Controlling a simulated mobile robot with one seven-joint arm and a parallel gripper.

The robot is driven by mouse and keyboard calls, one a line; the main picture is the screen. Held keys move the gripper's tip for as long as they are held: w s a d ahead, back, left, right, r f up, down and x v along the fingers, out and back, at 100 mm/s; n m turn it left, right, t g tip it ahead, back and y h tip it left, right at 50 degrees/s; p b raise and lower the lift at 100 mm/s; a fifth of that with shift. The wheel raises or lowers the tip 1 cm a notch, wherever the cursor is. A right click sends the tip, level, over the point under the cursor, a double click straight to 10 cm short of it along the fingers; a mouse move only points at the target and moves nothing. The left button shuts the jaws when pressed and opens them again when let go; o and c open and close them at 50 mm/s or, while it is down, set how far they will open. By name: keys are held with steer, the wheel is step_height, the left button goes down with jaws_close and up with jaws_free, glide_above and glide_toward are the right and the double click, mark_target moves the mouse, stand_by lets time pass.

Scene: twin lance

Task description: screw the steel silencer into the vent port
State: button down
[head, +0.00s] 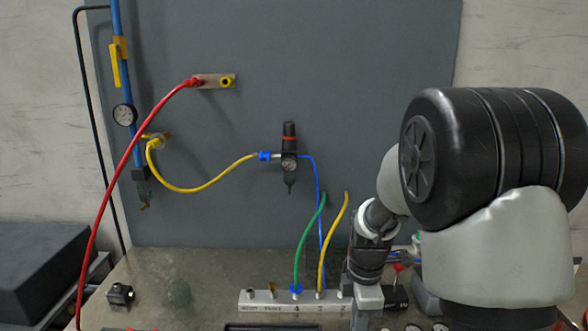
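A pale manifold block (290,303) lies on the bench at the lower middle, with several ports along its top and small labels that I can hardly read. Its left-end port (249,292) looks dark, and a small brass-coloured fitting (273,288) stands in the port beside it. I cannot tell which port is the vent port. I cannot pick out the steel silencer; my gripper and arm may hide it. My gripper (364,308) points down at the right end of the block, and its fingertips are too small and covered to read.
A green hose (308,240) and a yellow hose (336,230) rise from the block, close left of my gripper. A regulator (289,163) hangs on the grey panel. A small black block (120,294) sits at left on the bench. My arm covers the right side.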

steer(key=shift+r, duration=0.15)
steer(key=shift+r+p, duration=1.35)
steer(key=shift+r, duration=0.35)
